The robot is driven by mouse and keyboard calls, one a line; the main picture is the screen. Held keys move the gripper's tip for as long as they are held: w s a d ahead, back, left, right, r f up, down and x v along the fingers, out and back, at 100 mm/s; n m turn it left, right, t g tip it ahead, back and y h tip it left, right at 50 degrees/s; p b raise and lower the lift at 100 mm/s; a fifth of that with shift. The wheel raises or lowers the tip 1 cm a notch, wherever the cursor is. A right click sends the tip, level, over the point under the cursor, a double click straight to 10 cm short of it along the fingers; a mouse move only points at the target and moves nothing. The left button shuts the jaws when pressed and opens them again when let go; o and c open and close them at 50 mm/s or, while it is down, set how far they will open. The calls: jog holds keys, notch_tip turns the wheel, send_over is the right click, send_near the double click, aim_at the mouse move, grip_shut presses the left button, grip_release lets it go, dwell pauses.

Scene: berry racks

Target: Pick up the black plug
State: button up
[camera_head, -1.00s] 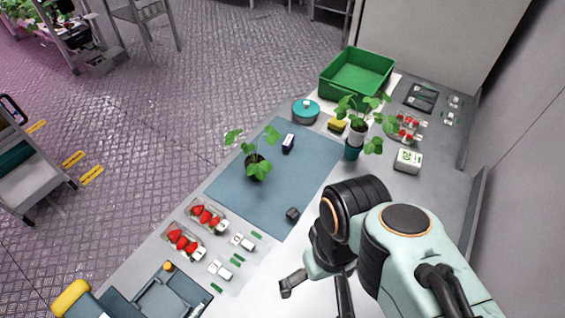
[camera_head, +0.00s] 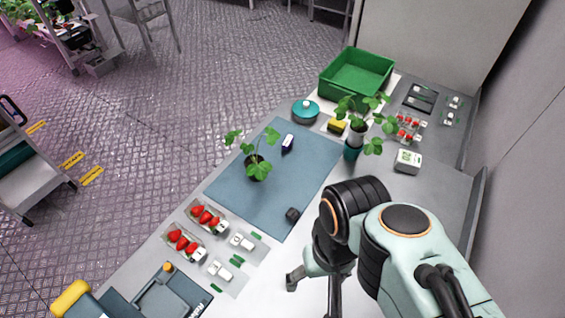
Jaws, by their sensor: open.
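The small black plug (camera_head: 292,214) lies on the blue-grey mat (camera_head: 228,190), near the mat's front right corner. My gripper (camera_head: 313,292) is open and empty over the pale tabletop, in front of the plug and apart from it. One finger shows clearly; the other is partly hidden by my arm. Nothing hides the plug.
Trays of strawberries (camera_head: 182,243) lie left of my gripper. A second plant (camera_head: 353,140), a teal pot (camera_head: 305,111) and a green crate (camera_head: 350,88) stand farther back.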

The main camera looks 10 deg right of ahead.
jog(key=w+r+m+t, duration=0.1)
jog(key=w+m+t, duration=0.15)
jog(key=m, duration=0.35)
jog(key=m+g, duration=0.3)
jog(key=m, duration=1.9)
send_over(293, 213)
jog(key=shift+t+h, duration=0.25)
jog(key=shift+h, duration=0.15)
notch_tip(293, 213, down, 19)
jog(key=shift+w+a+r, duration=0.1)
notch_tip(293, 213, down, 6)
jog(key=shift+f, duration=0.2)
